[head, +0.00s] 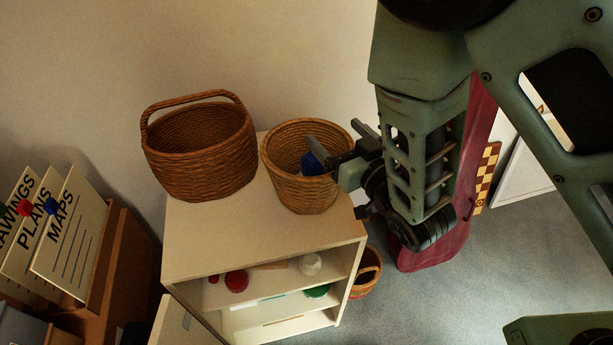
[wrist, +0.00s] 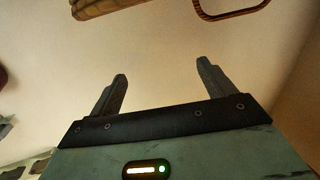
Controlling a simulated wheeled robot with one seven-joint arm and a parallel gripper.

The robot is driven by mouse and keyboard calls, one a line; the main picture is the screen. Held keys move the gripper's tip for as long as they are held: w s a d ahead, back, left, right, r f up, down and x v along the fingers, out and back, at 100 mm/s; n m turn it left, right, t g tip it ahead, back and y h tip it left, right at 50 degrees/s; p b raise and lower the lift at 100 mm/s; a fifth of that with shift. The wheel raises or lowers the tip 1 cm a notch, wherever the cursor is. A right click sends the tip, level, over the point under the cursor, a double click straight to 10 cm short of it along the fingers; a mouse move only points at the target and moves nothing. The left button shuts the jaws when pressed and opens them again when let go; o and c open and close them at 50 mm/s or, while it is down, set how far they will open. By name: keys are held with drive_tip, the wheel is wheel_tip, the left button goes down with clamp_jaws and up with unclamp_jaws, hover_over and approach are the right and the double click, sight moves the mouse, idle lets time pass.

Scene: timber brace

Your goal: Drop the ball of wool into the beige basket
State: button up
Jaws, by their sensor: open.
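The lighter tan, handleless basket (head: 300,195), the nearest match to beige, stands on top of the cream cabinet. My gripper (head: 342,140) is open above its right rim, with its fingers reaching over the opening. A blue thing (head: 311,164) shows inside this basket, partly hidden by a finger; it may be the ball of wool, but I cannot tell. In the wrist view, nothing lies between the open fingers (wrist: 160,85), and a tan woven rim (wrist: 105,6) shows at the top edge.
A darker brown basket with a hoop handle (head: 200,150) stands left on the cabinet (head: 260,235). Its shelf holds a red thing (head: 236,281), an off-white ball (head: 310,263) and a green thing (head: 317,291). A small basket (head: 368,272) stands on the floor. Labelled folders (head: 70,230) stand left.

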drive_tip(key=p+v, duration=0.9)
drive_tip(key=p, duration=0.1)
drive_tip(key=shift+s+d, duration=0.1)
idle(0.6)
